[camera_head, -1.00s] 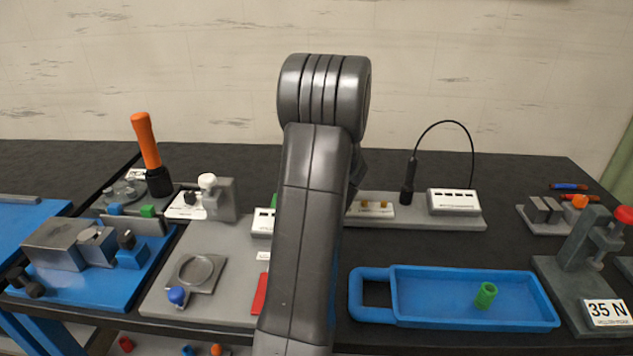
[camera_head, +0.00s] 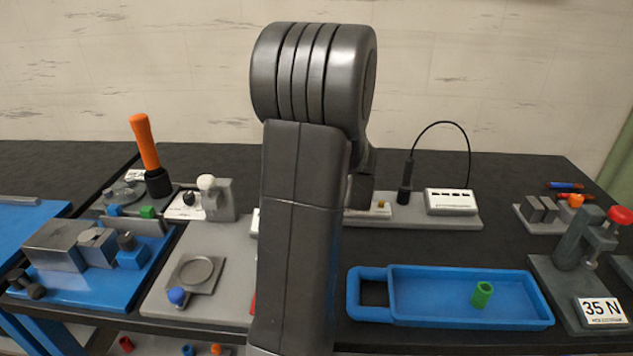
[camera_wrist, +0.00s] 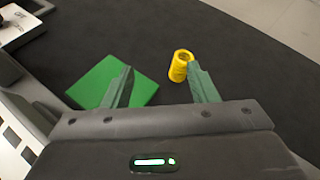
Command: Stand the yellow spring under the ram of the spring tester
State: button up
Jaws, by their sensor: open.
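The yellow spring (camera_wrist: 180,66) stands on the dark bench top in the wrist view; I do not see it in the head view. My gripper (camera_wrist: 160,68) is open, with its two green fingers apart. The spring is near the right fingertip, on the inner side, and I cannot tell whether they touch. The spring tester (camera_head: 572,245) is at the far right of the head view, a grey stand with a red knob and a "35 N" plate. The space under its ram is only partly visible. My gripper is hidden behind my arm in the head view.
A green square pad (camera_wrist: 98,84) lies by the left finger. A blue tray (camera_head: 375,318) with a green cylinder (camera_head: 482,294) sits left of the tester. A grey base with a white box (camera_head: 451,202) stands behind. Bench between tray and that base is clear.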

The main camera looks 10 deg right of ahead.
jog(key=w+a+n+g+y, duration=0.1)
jog(key=n, duration=0.2)
jog(key=w+a+r+n+g+y+p, duration=0.1)
jog(key=n, duration=0.2)
jog(key=w+a+r+n+g+y+p, duration=0.1)
jog(key=n+g, duration=0.1)
jog(key=n, duration=0.1)
jog(key=shift+w+a+n, duration=0.3)
jog(key=shift+w+a, duration=0.05)
jog(key=shift+w, duration=0.05)
jog(key=w+d+r+n+g+h+p, duration=0.55)
jog(key=n+g, duration=0.35)
jog(key=n, duration=0.5)
jog(key=shift+h, duration=0.35)
jog(key=f, duration=0.8)
jog(key=shift+s+a, duration=0.25)
jog(key=shift+s, duration=0.05)
notch_tip(320, 180, down, 5)
jog(key=shift+s+d+f+p, duration=0.1)
jog(key=shift+s+p, duration=0.05)
jog(key=shift+p, duration=0.6)
jog(key=shift+c, duration=0.4)
jog(key=c, duration=1.1)
